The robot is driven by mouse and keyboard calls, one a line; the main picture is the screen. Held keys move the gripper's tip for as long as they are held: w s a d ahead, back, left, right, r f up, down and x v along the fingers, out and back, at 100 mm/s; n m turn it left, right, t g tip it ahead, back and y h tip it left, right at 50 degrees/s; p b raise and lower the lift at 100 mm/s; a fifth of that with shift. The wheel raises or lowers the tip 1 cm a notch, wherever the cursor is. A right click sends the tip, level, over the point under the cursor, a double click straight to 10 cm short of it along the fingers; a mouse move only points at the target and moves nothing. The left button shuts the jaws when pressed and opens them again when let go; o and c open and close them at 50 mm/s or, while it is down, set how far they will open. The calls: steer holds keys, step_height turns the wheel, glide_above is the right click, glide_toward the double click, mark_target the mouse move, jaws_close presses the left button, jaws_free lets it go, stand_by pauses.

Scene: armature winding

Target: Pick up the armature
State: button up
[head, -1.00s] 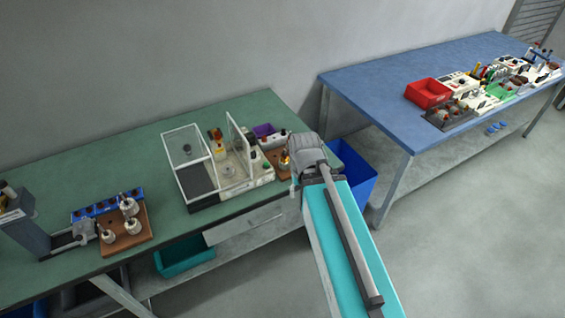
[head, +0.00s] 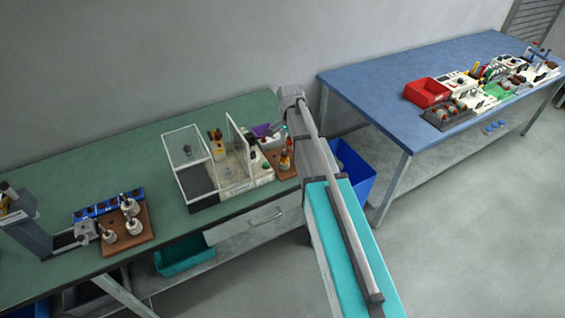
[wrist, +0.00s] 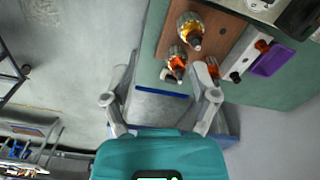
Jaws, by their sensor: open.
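In the wrist view, armatures with orange-copper windings stand on a brown board (wrist: 226,25). One armature (wrist: 190,28) is near the top, and another armature (wrist: 175,66) is nearer my gripper (wrist: 161,97). A third orange piece (wrist: 212,67) shows beside the right finger, partly cut off by it. My gripper is open with nothing between its fingers, and the armatures lie ahead of it. In the head view, an armature (head: 285,162) stands on the board at the green bench's right end, beside my arm. Which armature the task means, I cannot tell.
A clear-walled machine (head: 188,160) stands left of the board on the green bench (head: 60,178). Another brown board (head: 138,237) holds several pale armatures. A blue bin (head: 355,178) stands between the benches. A purple tray (wrist: 272,61) lies near the board.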

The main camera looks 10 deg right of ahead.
mark_target(284, 150)
steer(key=w+m, duration=0.3)
steer(key=w, duration=0.4)
steer(key=shift+r, duration=0.2)
steer(key=shift+s+d+f, duration=0.1)
step_height(284, 150, down, 8)
steer(key=b, duration=0.8)
steer(key=shift+f, duration=0.2)
steer(key=shift+a+f+b, duration=0.15)
steer(key=shift+f+b, duration=1.15)
steer(key=shift+b, duration=0.1)
steer(key=shift+a+f+b, duration=0.1)
steer(key=shift+f+b, duration=1.2)
steer(key=shift+b, duration=0.1)
jaws_close()
